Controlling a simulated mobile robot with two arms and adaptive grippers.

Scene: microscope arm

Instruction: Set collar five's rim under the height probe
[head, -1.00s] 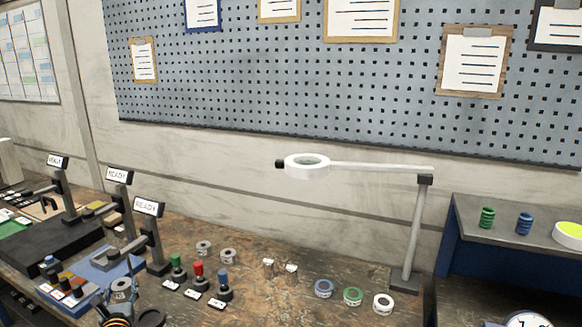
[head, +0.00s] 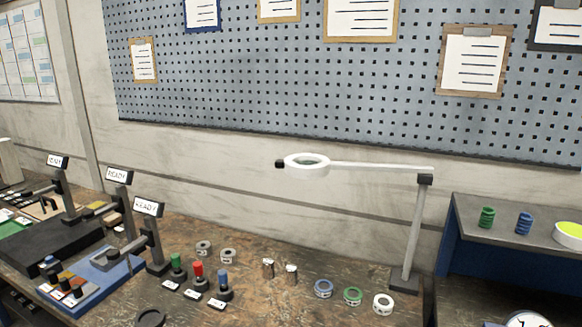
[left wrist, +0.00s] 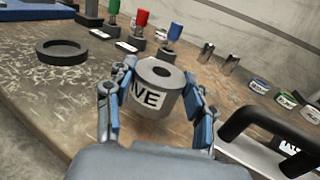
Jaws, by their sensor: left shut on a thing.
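Collar five (left wrist: 155,88) is a grey metal cylinder with a centre hole and a white label ending "IVE". My left gripper (left wrist: 158,100) is shut on it, with blue-grey fingers on both sides, and holds it roughly upright. I cannot tell its exact height above the bench. Neither the collar nor my grippers show in the head view. Three stands with READY displays, one on a blue base (head: 82,283), are at the left of the head view. I cannot tell which carries the height probe. My right gripper is not in view.
A black ring (left wrist: 62,52) lies on the bench (left wrist: 50,85) beyond the held collar. Green, red and blue-topped posts (head: 198,274) stand behind it. Two grey collars (head: 228,255) and several tape rolls (head: 353,296) are further right. A black handle (left wrist: 270,125) is close on the right.

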